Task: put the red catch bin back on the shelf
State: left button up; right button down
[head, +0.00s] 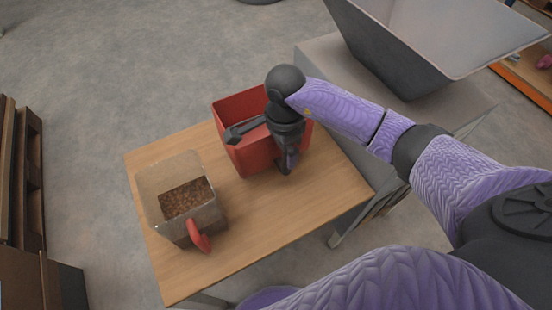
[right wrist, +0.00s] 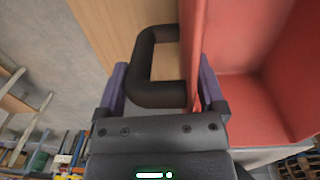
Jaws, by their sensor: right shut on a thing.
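The red catch bin (head: 249,158) stands upright on the wooden table, near its far edge. My right gripper (head: 287,164) reaches down at the bin's near right side. In the head view, my wrist hides part of the bin's inside and rim. An orange-edged shelf (head: 525,88) shows at the far right, mostly cut off. My left gripper is out of view.
A clear container (head: 160,210) with brown grains and a red handle (head: 198,237) stands on the wooden table (head: 270,232), left of the bin. A large grey hopper (head: 390,50) sits on a grey stand (head: 325,60) behind to the right. Wooden pallets (head: 30,180) stand at left.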

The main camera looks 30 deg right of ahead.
notch_tip(320, 180, down, 4)
jog(key=shift+f+b, duration=0.1)
jog(key=shift+b, duration=0.65)
jog(key=shift+f, duration=0.1)
grip_release()
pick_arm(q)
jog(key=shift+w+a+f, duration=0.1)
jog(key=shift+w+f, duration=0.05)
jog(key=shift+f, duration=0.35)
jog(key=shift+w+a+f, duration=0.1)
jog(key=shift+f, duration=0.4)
pick_arm(e)
notch_tip(320, 180, up, 12)
jog(key=p, duration=0.5)
jog(key=shift+w+d+f, duration=0.1)
jog(key=shift+w+f, duration=0.05)
jog(key=shift+f, duration=0.1)
jog(key=shift+r, duration=0.45)
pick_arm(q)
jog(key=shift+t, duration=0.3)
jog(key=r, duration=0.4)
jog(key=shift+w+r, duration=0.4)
